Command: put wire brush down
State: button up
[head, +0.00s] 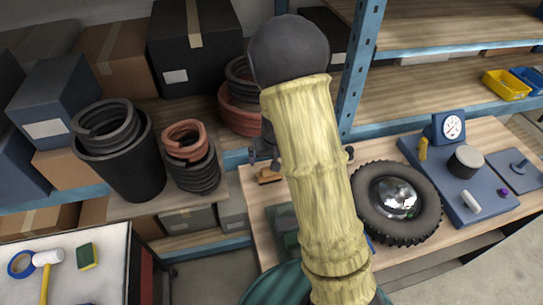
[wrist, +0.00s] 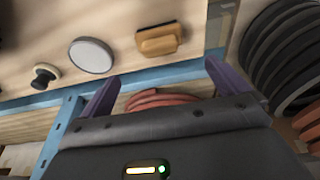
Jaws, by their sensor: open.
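The wire brush, a tan wooden block with a dark part along its top, lies on the wooden bench; it shows near the top of the wrist view (wrist: 158,41). In the head view, a small brown piece that looks like the wire brush (head: 268,177) shows near the bench's left edge, partly hidden by my arm. My gripper (wrist: 164,88) has its two purple fingers wide apart with nothing held between them. The brush is beyond the fingertips, apart from them. In the head view my arm hides most of the gripper.
The bench (head: 405,260) also holds a tyre (head: 372,208) and a blue gauge stand (head: 449,128). A round grey disc (wrist: 91,56) and a dark knob (wrist: 45,76) are near the brush. Blue-framed shelves with coils (head: 185,139) and boxes stand left. A blue post (head: 360,65) rises behind.

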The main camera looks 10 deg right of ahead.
jog(key=s+r, duration=0.5)
jog(key=s, duration=0.4)
jog(key=s+r, duration=0.5)
jog(key=s, duration=0.4)
jog(key=shift+s+r+g, duration=0.2)
jog(key=shift+s+g, duration=0.1)
jog(key=shift+w, duration=0.1)
jog(key=b+x, duration=0.3)
jog(key=shift+s+f, duration=0.2)
jog(key=shift+s, duration=0.15)
jog(key=shift+s, duration=0.15)
